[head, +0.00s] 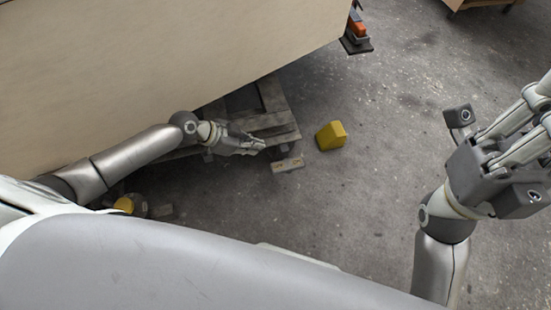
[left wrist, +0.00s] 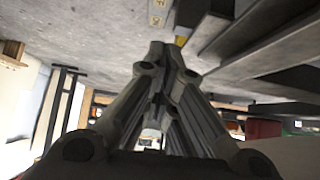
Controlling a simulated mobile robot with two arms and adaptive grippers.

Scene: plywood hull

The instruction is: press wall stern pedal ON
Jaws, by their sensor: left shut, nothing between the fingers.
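A small pale slab with two orange-brown marks (head: 288,163) lies low by the floor, at the end of a wooden pallet. It looks like the pedal, but its lettering is too small to read. It also shows at the top of the left wrist view (left wrist: 157,12). My left gripper (head: 260,147) is shut and empty, its fingertips a little left of and above the slab in the head view, seemingly apart from it. My right gripper (head: 541,95) is at the right edge, away from the slab; its fingertips are not clearly seen.
A large plywood wall (head: 170,70) fills the upper left, above the pallet (head: 272,115). A yellow block (head: 330,136) stands on the concrete floor right of the slab. An orange and black fitting (head: 357,30) sits at the wall's far corner. Open floor lies to the right.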

